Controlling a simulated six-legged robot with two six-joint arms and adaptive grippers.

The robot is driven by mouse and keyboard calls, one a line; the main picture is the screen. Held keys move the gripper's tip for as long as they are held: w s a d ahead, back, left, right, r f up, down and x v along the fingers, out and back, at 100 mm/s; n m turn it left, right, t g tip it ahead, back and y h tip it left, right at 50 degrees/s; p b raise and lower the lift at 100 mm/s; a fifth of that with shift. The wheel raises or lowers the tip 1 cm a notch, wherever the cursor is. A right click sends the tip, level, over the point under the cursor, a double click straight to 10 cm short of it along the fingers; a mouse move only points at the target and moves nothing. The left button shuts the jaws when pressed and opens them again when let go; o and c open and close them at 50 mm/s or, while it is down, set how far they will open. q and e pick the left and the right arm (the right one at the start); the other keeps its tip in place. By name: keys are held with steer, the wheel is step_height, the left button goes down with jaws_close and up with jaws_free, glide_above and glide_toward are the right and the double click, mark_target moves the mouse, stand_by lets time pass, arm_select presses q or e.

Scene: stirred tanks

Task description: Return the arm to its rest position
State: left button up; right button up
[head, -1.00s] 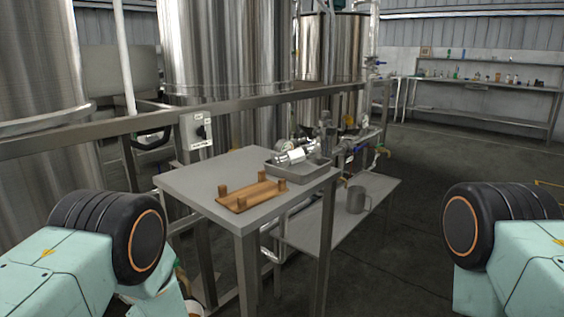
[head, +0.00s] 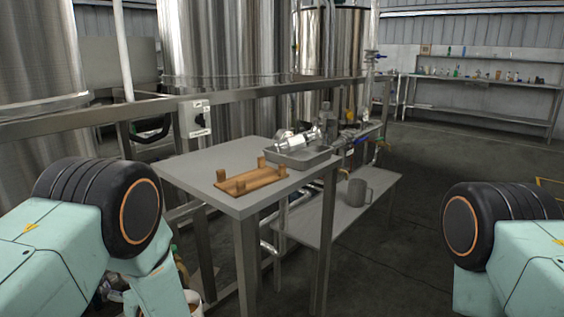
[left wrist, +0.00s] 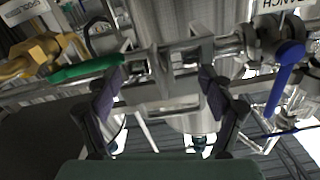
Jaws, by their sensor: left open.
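My left gripper (left wrist: 160,105) shows in the left wrist view. Its two dark fingers are spread wide apart with nothing held between them. Behind the fingers are pipe fittings, a green valve handle (left wrist: 88,68) at the left and a blue valve handle (left wrist: 284,75) at the right. I cannot tell how far the fingers are from the pipework. In the head view my left arm comes in at the lower left and bends downward out of the frame, so its gripper is hidden there. My right arm shows only its upper part at the lower right; its gripper is out of view.
A steel table (head: 190,172) stands ahead with a wooden pegged stand (head: 250,181) and a grey tray (head: 300,160) holding metal fittings. Tall tanks and a rail stand behind. Floor at right is clear.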

arm_select(q)
steer(key=n+b, duration=0.1)
steer(key=n, duration=0.2)
steer(key=d+n+b, duration=0.1)
steer(key=shift+s+n+b, duration=0.3)
steer(key=shift+s, duration=0.05)
steer(key=shift+a+f, duration=0.1)
stand_by(0.3)
